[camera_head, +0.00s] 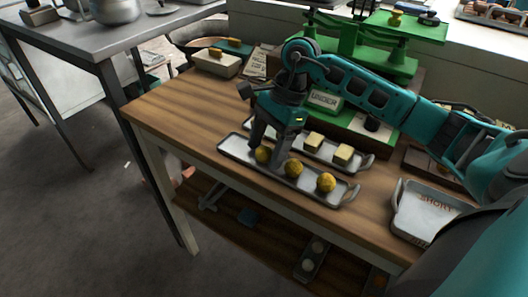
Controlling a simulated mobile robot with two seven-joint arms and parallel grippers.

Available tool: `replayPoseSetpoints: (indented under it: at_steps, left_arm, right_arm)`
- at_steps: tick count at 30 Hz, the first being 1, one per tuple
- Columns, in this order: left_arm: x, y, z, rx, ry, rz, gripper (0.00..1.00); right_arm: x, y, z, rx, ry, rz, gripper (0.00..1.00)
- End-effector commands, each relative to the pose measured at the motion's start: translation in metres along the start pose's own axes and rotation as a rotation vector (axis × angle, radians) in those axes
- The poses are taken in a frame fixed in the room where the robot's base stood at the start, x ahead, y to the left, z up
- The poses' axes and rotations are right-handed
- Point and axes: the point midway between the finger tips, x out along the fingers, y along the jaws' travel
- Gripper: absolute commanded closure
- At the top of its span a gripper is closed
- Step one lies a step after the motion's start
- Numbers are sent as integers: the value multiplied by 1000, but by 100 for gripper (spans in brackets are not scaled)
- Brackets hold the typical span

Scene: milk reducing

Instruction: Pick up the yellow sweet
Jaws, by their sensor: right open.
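Several yellow pieces lie on two narrow grey trays on the wooden table. The front tray (234,149) holds three round yellow sweets: a left one (263,155), a middle one (294,168) and a right one (326,182). The back tray (327,154) holds squarer pale yellow pieces, one (314,141) left of another (343,154). My right gripper (268,156) points down over the left end of the front tray, open, with its fingers around or close beside the left round sweet. Contact cannot be told. My left gripper is not in view.
A green scale (360,50) stands behind the trays. A grey tray marked "SHORT" (425,216) lies at the right. A small box (217,64) sits at the back left. The table's left front part (185,135) is clear.

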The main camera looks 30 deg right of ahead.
Motion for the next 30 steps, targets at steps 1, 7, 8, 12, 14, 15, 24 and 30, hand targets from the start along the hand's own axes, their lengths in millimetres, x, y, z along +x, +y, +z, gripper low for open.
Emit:
replayPoseSetpoints:
  at_steps: [1,7,8,12,14,15,24,30]
  left_arm:
    - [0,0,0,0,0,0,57]
    - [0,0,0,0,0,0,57]
    - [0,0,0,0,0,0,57]
    - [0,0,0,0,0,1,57]
    - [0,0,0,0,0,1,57]
    - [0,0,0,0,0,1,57]
    - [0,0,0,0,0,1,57]
    - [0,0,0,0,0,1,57]
  right_arm:
    - [0,0,0,0,0,0,32]
    - [0,0,0,1,0,0,48]
    - [0,0,0,1,0,0,51]
    - [0,0,0,1,0,0,64]
    - [-1,0,0,1,0,0,70]
    - [-1,0,0,1,0,0,74]
    - [-1,0,0,1,0,0,92]
    - [-4,0,1,0,0,-2,92]
